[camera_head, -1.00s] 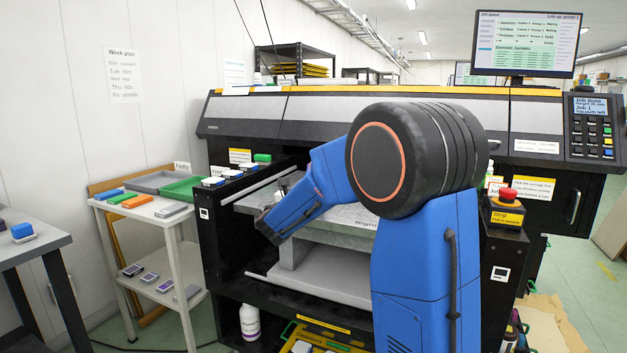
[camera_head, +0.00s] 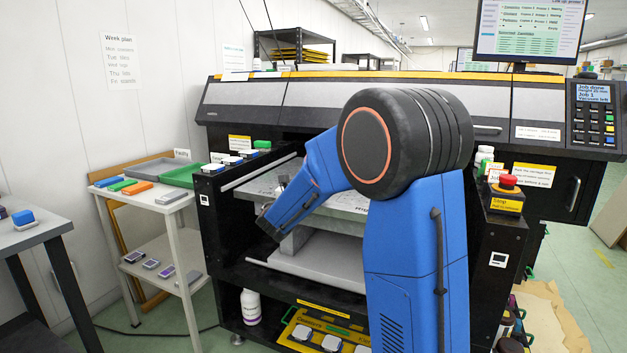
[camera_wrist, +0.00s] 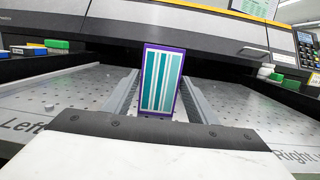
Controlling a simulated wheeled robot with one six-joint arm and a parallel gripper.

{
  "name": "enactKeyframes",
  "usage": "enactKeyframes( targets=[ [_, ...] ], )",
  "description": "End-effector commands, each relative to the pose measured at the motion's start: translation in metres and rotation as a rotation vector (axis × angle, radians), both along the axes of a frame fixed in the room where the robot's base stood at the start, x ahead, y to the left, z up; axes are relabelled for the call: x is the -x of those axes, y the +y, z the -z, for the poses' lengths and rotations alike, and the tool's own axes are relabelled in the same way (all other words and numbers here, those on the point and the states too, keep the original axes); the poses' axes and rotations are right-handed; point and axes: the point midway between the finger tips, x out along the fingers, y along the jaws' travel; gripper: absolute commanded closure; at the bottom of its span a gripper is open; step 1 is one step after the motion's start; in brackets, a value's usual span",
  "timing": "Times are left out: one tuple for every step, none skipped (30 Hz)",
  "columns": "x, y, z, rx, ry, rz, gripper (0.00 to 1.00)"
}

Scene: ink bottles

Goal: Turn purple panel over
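The purple panel (camera_wrist: 162,82) shows in the wrist view as an upright, purple-edged plate with teal and white stripes on the face toward me. It stands between the two grey fingers of my gripper (camera_wrist: 160,90), which lie close along its left and right edges. My gripper appears shut on it, above the perforated print bed (camera_wrist: 55,100). In the head view my blue arm hides the panel, and the bed (camera_head: 345,201) shows only in part.
The wide printer (camera_head: 270,110) surrounds the bed, with a low front hood behind the panel. A white side table (camera_head: 178,205) with a green tray (camera_head: 185,176) stands left. A red stop button (camera_head: 507,181) sits on the right front corner.

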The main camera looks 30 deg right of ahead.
Motion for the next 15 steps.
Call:
enactKeyframes(
  targets=[
    [0.0, 0.0, -0.0002, 0.0, 0.0, 0.0, 0.35],
    [0.0, 0.0, -0.0002, 0.0, 0.0, 0.0, 0.32],
    [0.0, 0.0, -0.0002, 0.0, 0.0, 0.0, 0.32],
    [0.0, 0.0, -0.0002, 0.0, 0.0, 0.0, 0.32],
    [0.0, 0.0, -0.0002, 0.0, 0.0, 0.0, 0.32],
    [0.0, 0.0, -0.0002, 0.0, 0.0, 0.0, 0.32],
    [0.0, 0.0, -0.0002, 0.0, 0.0, 0.0, 0.32],
    [0.0, 0.0, -0.0002, 0.0, 0.0, 0.0, 0.32],
    [0.0001, 0.0001, -0.0001, 0.0, 0.0, 0.0, 0.32],
    [0.0002, 0.0004, 0.0, 0.0, 0.0, 0.0, 0.32],
    [0.0006, 0.0009, 0.0, 0.0, 0.0, 0.0, 0.32],
    [0.0015, 0.0021, 0.0001, 0.0, 0.0, -0.001, 0.32],
    [0.0026, 0.0036, 0.0002, 0.0, 0.0, -0.001, 0.32],
    [0.004, 0.0055, 0.0003, 0.0, -0.001, -0.001, 0.32],
    [0.0064, 0.009, 0.0008, 0.0, -0.001, -0.002, 0.32]
  ],
)
